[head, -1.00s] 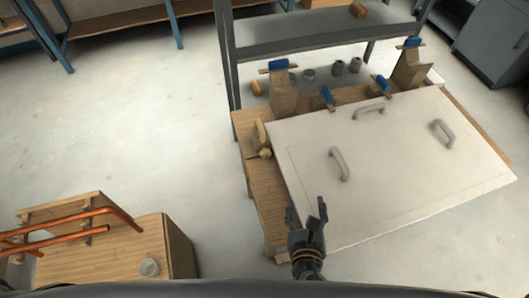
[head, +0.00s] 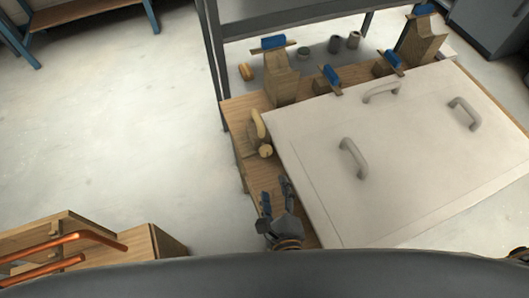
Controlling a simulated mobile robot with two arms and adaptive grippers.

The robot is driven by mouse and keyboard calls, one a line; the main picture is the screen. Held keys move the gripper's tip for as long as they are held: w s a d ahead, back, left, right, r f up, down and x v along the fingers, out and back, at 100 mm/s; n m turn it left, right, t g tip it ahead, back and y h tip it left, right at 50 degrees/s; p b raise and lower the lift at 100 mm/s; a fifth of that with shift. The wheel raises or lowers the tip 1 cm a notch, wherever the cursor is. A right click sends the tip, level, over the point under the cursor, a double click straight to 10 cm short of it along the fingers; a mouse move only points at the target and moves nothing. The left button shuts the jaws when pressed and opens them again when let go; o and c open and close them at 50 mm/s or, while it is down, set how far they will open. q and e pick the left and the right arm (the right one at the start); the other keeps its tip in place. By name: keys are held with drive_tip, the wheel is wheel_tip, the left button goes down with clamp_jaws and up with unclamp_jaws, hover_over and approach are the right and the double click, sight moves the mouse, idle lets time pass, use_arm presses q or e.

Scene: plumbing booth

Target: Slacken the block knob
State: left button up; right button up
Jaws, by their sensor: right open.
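A round wooden knob (head: 265,151) sits at the left edge of the white panel (head: 420,150), beside an upright light wooden block (head: 257,126). My right gripper (head: 275,192) is open and empty, its two dark fingers spread and pointing up the picture. It is below the knob in the head view and apart from it, over the wooden bench top left of the panel. My left gripper does not show.
The panel has several grey handles, one near its left side (head: 353,158). Blue-topped wooden clamps, one at the back left (head: 280,72), line the back edge. Copper pipes (head: 45,246) on a wooden stand are at lower left. Open floor lies left of the bench (head: 244,103).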

sight(266, 154)
drive_tip(key=x, duration=1.3)
drive_tip(key=shift+p, duration=0.3)
drive_tip(key=c, duration=1.2)
